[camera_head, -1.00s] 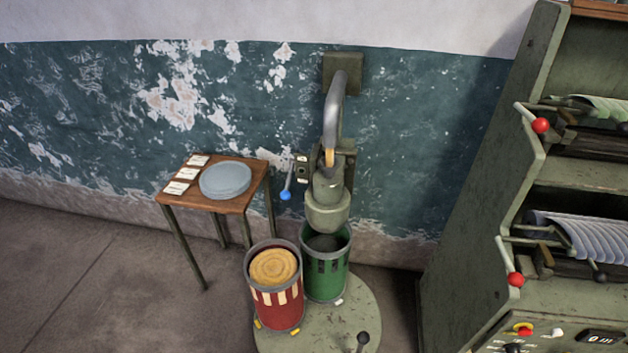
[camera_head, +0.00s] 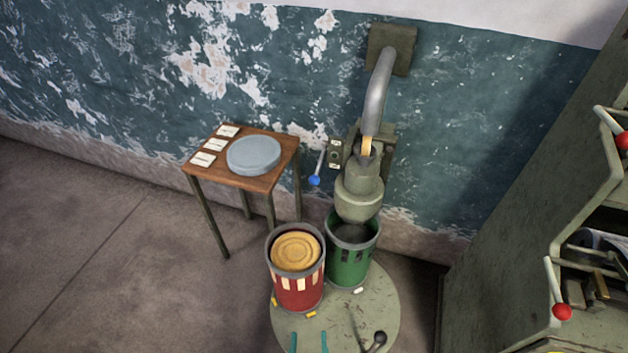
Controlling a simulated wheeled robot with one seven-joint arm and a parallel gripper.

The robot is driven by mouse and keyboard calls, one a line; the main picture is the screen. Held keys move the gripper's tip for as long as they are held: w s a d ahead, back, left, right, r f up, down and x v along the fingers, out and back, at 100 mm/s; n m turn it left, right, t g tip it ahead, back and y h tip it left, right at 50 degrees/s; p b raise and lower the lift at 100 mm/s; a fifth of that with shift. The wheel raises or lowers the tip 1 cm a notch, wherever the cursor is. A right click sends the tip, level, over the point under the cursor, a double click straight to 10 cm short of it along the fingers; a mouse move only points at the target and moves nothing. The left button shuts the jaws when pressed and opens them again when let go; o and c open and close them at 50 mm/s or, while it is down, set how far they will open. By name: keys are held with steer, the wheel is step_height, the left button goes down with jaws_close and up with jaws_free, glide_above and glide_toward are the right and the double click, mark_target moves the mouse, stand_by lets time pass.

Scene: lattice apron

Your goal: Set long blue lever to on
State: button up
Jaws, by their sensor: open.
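The long blue lever (camera_head: 314,180) is a thin grey rod with a blue ball at its end. It hangs down and slightly left from a small switch plate (camera_head: 335,153) on the wall, beside the green-grey spout machine. The plate has small pale labels at top and bottom, too small to read. Two teal fingertips of my gripper (camera_head: 309,341) show at the bottom edge, spread apart with nothing between them. They appear over the round green base, well below the lever in the picture and apart from it. The rest of my gripper is out of frame.
A wooden table (camera_head: 271,182) with a grey disc stands left of the lever. A red drum (camera_head: 298,292) and a green drum (camera_head: 350,265) stand on a round base (camera_head: 375,300) below the spout (camera_head: 360,190). A tall green cabinet (camera_head: 500,250) with red-knobbed levers is at right.

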steer(key=w+f, duration=0.1)
steer(key=w, duration=1)
steer(key=t+h, duration=0.2)
glide_toward(314, 184)
steer(key=w, duration=0.8)
steer(key=w+d, duration=0.1)
steer(key=w, duration=0.2)
steer(key=shift+w+d+f, duration=0.1)
steer(key=shift+w, duration=0.3)
jaws_close()
